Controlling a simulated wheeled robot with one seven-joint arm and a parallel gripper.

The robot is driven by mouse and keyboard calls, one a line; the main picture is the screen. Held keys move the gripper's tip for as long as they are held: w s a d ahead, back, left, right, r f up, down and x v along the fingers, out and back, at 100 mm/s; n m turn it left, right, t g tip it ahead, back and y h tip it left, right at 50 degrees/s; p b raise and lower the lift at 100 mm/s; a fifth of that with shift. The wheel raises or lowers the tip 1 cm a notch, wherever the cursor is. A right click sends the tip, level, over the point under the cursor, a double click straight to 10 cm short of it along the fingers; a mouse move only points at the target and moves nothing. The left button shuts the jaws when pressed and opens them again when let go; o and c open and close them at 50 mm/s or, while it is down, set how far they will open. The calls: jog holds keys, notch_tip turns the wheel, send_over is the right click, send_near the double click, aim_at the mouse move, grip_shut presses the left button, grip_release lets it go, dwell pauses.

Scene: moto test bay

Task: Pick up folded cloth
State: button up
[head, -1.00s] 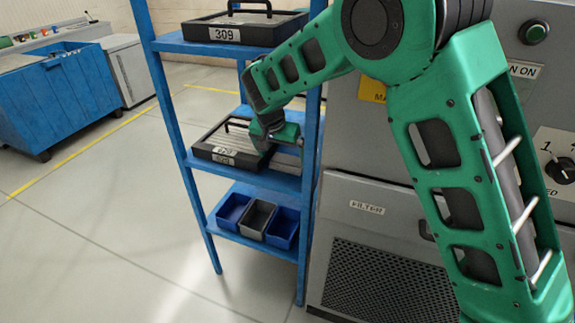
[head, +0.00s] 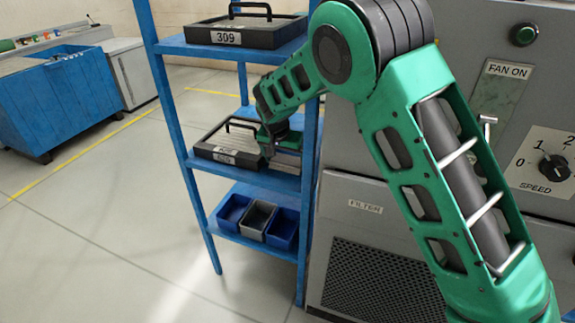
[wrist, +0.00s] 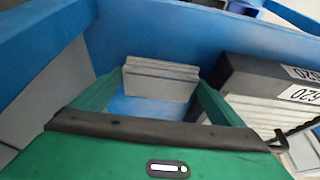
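The folded cloth (wrist: 160,80) is a pale grey layered stack on a blue shelf in the wrist view. Bare blue shelf shows between it and my palm. In the head view a grey edge of the cloth (head: 287,168) shows below my gripper, right of the black tray. My gripper (wrist: 160,78) has its two green fingers spread apart, with the cloth framed between their far ends. Whether the fingers touch it cannot be told. In the head view my gripper (head: 283,142) is at the middle shelf, and its fingertips are hard to make out.
A black tray labelled 620 (wrist: 265,85) stands close on the right in the wrist view. The blue rack (head: 170,100) has posts near my arm. Tray 309 (head: 245,32) is above, blue and grey bins (head: 257,220) below. A grey machine (head: 385,265) stands right of the rack.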

aim_at(288, 159)
jog(key=shift+w+d+f, duration=0.15)
jog(key=shift+d+f, duration=0.1)
jog(key=shift+d, duration=0.2)
jog(key=c, duration=0.4)
jog(key=shift+w+r, duration=0.1)
jog(key=shift+r, duration=0.5)
jog(key=v, duration=0.4)
jog(key=shift+w+a, duration=0.2)
jog(key=shift+w, duration=0.15)
jog(key=s+a+r, duration=0.6)
jog(key=s, duration=0.3)
jog(key=shift+r, duration=0.35)
jog(key=shift+s+a, duration=0.15)
